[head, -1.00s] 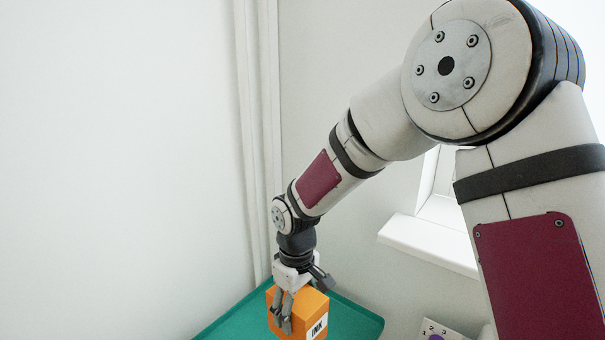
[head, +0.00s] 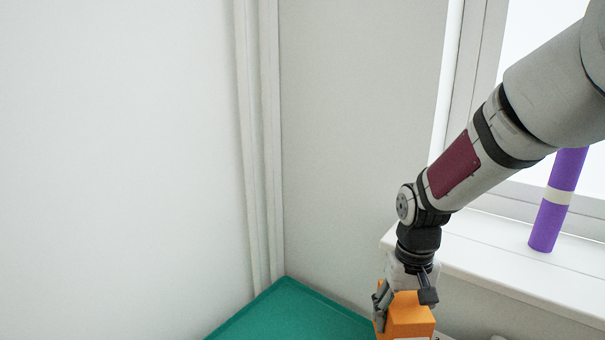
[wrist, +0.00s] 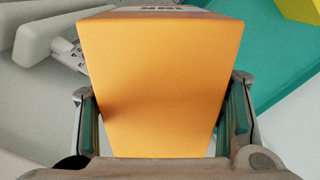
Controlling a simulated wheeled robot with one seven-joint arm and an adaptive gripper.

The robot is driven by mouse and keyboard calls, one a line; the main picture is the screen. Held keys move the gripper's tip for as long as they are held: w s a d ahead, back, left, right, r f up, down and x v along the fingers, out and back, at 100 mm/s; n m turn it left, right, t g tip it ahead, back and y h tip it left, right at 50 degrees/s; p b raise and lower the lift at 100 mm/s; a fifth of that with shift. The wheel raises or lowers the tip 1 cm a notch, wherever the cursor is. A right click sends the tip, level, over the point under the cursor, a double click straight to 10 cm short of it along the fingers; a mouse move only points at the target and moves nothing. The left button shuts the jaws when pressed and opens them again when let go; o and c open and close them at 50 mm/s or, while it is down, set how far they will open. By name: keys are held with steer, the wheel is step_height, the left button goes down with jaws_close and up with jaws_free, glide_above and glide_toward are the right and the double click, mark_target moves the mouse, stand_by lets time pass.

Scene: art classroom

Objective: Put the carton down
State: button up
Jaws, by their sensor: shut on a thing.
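The carton is an orange box (head: 408,312) in the lower middle-right of the head view, cut off by the bottom edge. My gripper (head: 405,296) is shut on it from above, with fingers on opposite sides. In the wrist view the carton (wrist: 160,85) fills the middle between the two finger pads, with dark lettering on its far edge. The carton's underside is hidden, so I cannot tell from the picture whether it touches anything.
A green tray-like surface (head: 290,312) lies left of the carton and also shows in the wrist view (wrist: 270,50). A yellow thing (wrist: 303,10) is at its upper right corner. A purple roll (head: 557,200) stands on the white window sill (head: 490,262). White walls close the corner behind.

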mark_target(410, 309)
steer(key=shift+s+d+r+p, duration=0.15)
steer(key=shift+r+p, duration=0.35)
steer(key=shift+p, duration=0.95)
steer(key=shift+s+a+r+p, duration=0.15)
steer(key=shift+r+p, duration=0.3)
steer(key=shift+p, duration=1)
steer(key=p, duration=0.2)
steer(key=s+p, duration=0.1)
steer(key=shift+s+r+p, duration=0.1)
steer(key=shift+r+p, duration=0.2)
steer(key=shift+p, duration=0.1)
steer(key=shift+s+p, duration=0.25)
steer(key=shift+p, duration=0.6)
